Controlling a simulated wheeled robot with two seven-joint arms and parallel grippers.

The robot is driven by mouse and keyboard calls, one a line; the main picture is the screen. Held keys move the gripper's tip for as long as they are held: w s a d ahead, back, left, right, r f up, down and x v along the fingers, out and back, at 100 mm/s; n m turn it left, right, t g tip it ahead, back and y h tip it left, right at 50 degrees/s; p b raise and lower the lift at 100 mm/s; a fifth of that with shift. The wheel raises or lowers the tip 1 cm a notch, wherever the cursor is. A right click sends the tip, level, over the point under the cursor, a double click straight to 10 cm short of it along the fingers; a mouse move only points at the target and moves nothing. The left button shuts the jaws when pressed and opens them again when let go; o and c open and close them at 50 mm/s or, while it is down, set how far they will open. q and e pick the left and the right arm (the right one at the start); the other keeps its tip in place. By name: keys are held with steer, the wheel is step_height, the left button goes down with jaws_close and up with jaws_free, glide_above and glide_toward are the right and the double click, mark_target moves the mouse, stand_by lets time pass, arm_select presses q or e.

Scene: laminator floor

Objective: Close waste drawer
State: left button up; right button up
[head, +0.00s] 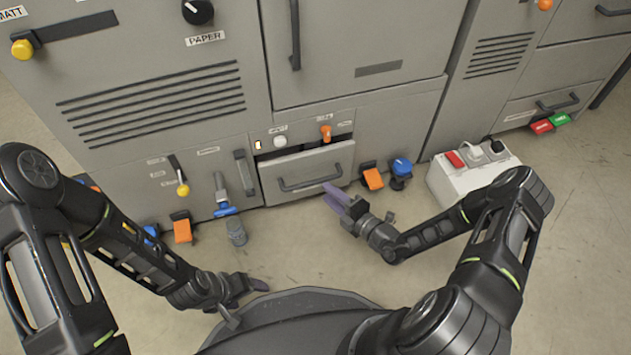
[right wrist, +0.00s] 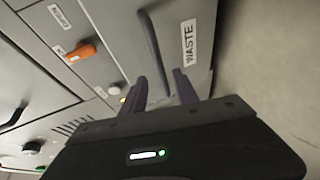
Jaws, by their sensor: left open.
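The waste drawer (head: 330,160) is the low grey front with a dark bar handle (head: 310,180) in the middle cabinet. It appears to stand out a little, with a dark gap along its top. The right wrist view shows its WASTE label (right wrist: 189,43) and its handle (right wrist: 153,50) close up. My right gripper (head: 332,199) is in front of the drawer's lower right part; its purple fingers (right wrist: 162,90) are apart and empty. Whether they touch the front, I cannot tell. My left gripper (head: 262,284) is open and low over the floor, away from the drawer.
An orange knob (head: 326,133) and a white knob (head: 279,141) sit above the drawer. Orange pedals (head: 372,179) and a blue-topped post (head: 401,168) stand on the floor beside it. A white box (head: 470,178) with switches is at right. Floor before the drawer is clear.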

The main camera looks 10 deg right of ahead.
mark_target(314, 182)
steer(key=shift+w+a, duration=0.1)
steer(key=b+x, duration=0.3)
steer(key=x, duration=0.4)
steer(key=shift+w+a, duration=0.15)
steer(key=shift+w, duration=0.1)
jaws_close()
stand_by(1.2)
